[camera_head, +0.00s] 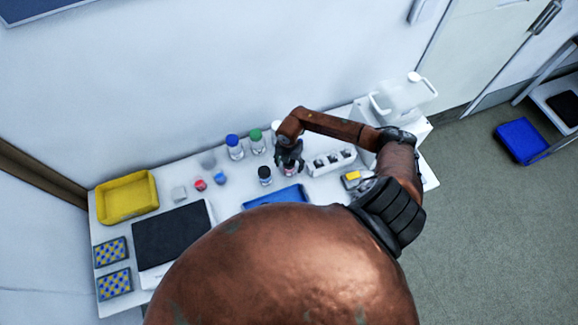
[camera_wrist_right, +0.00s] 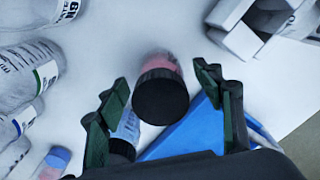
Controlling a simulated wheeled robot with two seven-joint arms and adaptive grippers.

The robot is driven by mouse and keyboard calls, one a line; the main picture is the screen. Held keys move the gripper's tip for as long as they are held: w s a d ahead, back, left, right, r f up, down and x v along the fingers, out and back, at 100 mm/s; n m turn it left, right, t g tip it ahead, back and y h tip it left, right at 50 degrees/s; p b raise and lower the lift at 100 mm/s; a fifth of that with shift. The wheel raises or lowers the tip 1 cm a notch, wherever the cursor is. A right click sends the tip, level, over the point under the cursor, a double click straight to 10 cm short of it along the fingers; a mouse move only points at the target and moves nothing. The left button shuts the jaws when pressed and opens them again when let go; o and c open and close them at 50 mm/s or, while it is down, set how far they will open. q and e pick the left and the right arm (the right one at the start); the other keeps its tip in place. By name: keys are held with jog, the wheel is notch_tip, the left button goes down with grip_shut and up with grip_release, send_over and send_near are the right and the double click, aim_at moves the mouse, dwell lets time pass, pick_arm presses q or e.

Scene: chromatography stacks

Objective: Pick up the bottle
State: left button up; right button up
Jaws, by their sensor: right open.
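My right gripper (camera_head: 289,163) hangs over the white bench, among the bottles. In the right wrist view its two dark green fingers (camera_wrist_right: 166,112) are spread wide. A bottle with a black cap (camera_wrist_right: 160,96) and a pinkish body shows between and beyond them; I see no finger touching it. In the head view this bottle is mostly hidden under the gripper. A second dark-capped bottle (camera_head: 265,176) stands just left of the gripper; it also shows partly behind the left finger in the wrist view (camera_wrist_right: 128,131). My left gripper is not in view.
Blue-capped (camera_head: 234,148) and green-capped (camera_head: 257,143) bottles stand behind, close to the gripper. A blue tray (camera_head: 277,196) lies in front, partly hidden by my body. A white rack (camera_head: 331,161) is to the right. A yellow tray (camera_head: 128,197) sits far left.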

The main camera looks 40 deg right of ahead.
jog(key=shift+f, duration=1.55)
jog(key=c, duration=1.3)
jog(key=shift+c, duration=0.4)
jog(key=shift+r, duration=0.15)
